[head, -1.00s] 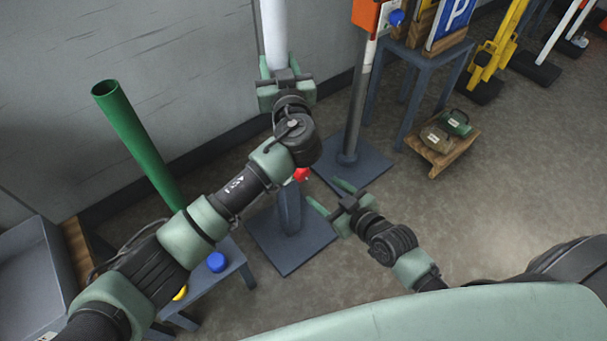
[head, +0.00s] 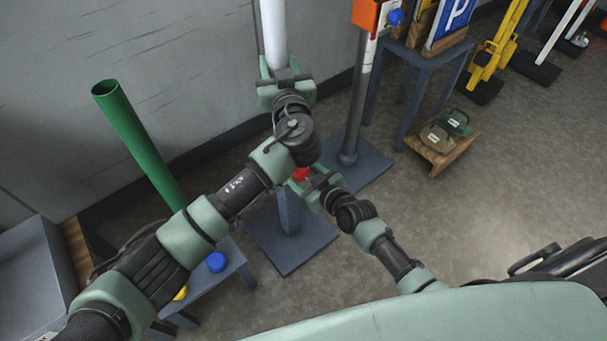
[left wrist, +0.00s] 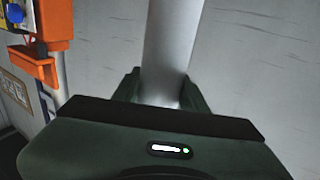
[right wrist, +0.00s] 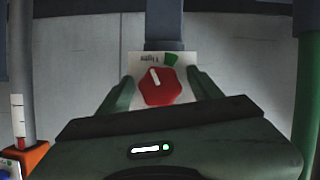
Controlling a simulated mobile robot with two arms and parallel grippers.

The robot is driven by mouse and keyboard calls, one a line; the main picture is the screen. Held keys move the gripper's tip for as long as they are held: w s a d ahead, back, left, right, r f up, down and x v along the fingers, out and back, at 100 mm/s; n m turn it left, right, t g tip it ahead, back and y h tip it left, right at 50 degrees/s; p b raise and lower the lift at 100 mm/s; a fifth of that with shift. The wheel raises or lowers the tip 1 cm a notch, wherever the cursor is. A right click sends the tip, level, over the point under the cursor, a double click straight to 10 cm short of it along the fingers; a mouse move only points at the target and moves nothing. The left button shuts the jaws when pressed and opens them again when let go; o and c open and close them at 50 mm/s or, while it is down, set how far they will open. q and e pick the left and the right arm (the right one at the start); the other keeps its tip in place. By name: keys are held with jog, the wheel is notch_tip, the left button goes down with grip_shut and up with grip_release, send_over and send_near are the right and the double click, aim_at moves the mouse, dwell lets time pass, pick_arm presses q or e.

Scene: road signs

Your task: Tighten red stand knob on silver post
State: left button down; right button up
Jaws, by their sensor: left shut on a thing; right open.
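The silver post (head: 273,35) stands upright at the top centre of the head view, and it fills the middle of the left wrist view (left wrist: 172,50). My left gripper (head: 285,72) is shut on it. The red knob (right wrist: 159,87) has a white mark and sits on a white label plate with a green patch in the right wrist view. Only part of the knob shows in the head view (head: 301,174). My right gripper (right wrist: 161,92) is open, with one finger on each side of the knob; contact cannot be told. The stand's base plate (head: 285,252) is on the floor.
A second post with an orange box (head: 372,14) stands to the right on its own base. A green tube (head: 137,140) leans at left, near a low bench with a blue knob (head: 216,262). Open floor lies to the right.

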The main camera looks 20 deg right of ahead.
jog(key=c, duration=1.4)
jog(key=shift+m, duration=0.3)
jog(key=shift+m+y, duration=0.6)
jog(key=m+y, duration=0.2)
jog(key=shift+w+a+r+m+g, duration=0.1)
jog(key=shift+a+r+m+g, duration=0.1)
jog(key=shift+m+g, duration=0.2)
jog(key=shift+d+m+y, duration=0.1)
jog(key=shift+m+y, duration=0.3)
jog(key=shift+m, duration=0.2)
jog(key=shift+f, duration=0.1)
